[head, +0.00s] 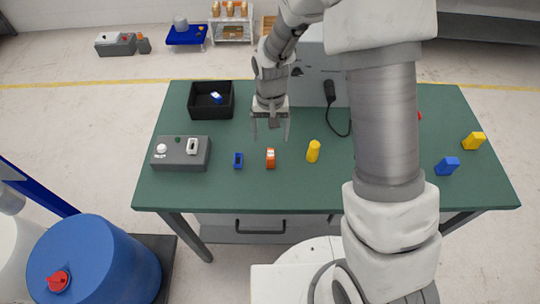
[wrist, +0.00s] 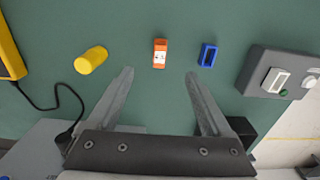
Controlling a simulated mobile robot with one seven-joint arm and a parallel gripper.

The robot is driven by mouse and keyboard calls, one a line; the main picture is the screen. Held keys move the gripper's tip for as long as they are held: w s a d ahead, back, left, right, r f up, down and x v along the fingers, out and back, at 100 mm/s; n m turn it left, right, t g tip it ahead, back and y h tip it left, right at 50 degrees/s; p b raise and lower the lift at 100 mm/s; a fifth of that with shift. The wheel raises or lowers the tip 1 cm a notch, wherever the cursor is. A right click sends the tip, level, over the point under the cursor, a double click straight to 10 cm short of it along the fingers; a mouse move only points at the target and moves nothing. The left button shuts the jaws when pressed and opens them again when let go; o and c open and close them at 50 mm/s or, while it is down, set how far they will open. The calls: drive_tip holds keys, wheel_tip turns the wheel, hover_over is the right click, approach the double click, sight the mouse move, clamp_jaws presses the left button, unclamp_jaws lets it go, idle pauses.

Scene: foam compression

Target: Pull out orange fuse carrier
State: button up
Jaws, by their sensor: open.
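The orange fuse carrier (head: 270,158) stands on the green table near its front edge, apart from the grey box. In the wrist view the orange carrier (wrist: 160,50) shows a white label and lies just beyond the fingertips, centred between them. My gripper (head: 270,134) is open and empty above the table, a little behind the carrier in the head view. Its two fingers (wrist: 160,74) are spread wide in the wrist view and touch nothing.
A blue piece (head: 238,160) stands left of the orange carrier, and a yellow cylinder (head: 313,152) stands right. A grey box (head: 165,162) with a white insert (head: 192,146) is further left. A black bin (head: 212,112) sits behind. A black cable (wrist: 35,105) lies on the table.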

sight(270, 153)
drive_tip(key=shift+f, duration=0.1)
wheel_tip(270, 153, down, 9)
drive_tip(key=b, duration=0.6)
drive_tip(key=shift+b, duration=0.3)
idle(0.9)
clamp_jaws()
idle(0.5)
idle(0.9)
drive_tip(key=shift+r, duration=0.2)
drive_tip(key=shift+r+p, duration=1.6)
drive_tip(key=shift+r, duration=1.35)
